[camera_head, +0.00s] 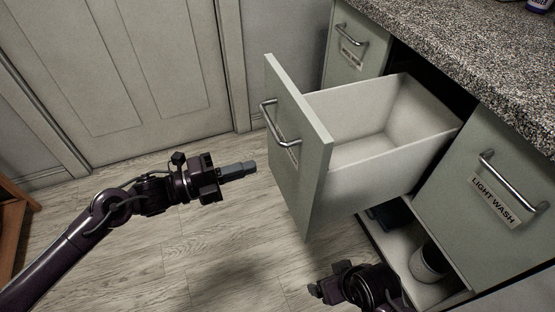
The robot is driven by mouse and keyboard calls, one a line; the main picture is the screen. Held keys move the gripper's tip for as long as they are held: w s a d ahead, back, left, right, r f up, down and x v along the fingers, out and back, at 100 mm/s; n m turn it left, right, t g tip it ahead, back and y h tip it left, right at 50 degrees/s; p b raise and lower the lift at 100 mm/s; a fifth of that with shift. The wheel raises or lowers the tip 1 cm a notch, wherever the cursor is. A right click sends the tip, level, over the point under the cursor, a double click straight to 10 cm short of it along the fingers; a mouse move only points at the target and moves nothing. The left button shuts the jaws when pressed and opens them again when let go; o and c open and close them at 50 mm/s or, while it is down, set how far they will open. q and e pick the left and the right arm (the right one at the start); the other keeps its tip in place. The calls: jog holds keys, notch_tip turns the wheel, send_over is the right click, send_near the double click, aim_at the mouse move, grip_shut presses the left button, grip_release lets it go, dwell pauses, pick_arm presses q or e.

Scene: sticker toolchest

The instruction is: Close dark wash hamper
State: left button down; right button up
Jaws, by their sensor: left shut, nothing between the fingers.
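A grey-green hamper drawer (307,190) stands pulled far out between two other fronts. Its white inside (370,120) looks empty. A metal bar handle (272,122) sits on its front, with a label (291,150) beside it turned too far edge-on to read. My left gripper (252,168) is shut and empty, to the left of the drawer front, apart from it and pointing at it. My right gripper (318,290) is low in the picture, below the drawer; I cannot tell whether its fingers are open.
A drawer labelled LIGHT WASH (480,190) is shut at right. Another shut drawer (352,48) stands behind. A speckled counter (460,45) lies above. Under the drawer, an open shelf holds a round container (430,262). Floor (215,245) at left is clear, before a door (150,65).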

aim_at(291, 155)
pick_arm(q)
jog(key=x, duration=0.6)
jog(key=shift+w+d, duration=0.15)
jog(key=shift+d, duration=0.05)
jog(key=shift+w+d, duration=0.25)
jog(key=shift+d, duration=0.4)
pick_arm(e)
jog(key=shift+w+a+t, duration=0.3)
jog(key=shift+a, duration=0.1)
pick_arm(q)
jog(key=shift+b, duration=0.35)
pick_arm(e)
jog(key=shift+f, duration=0.1)
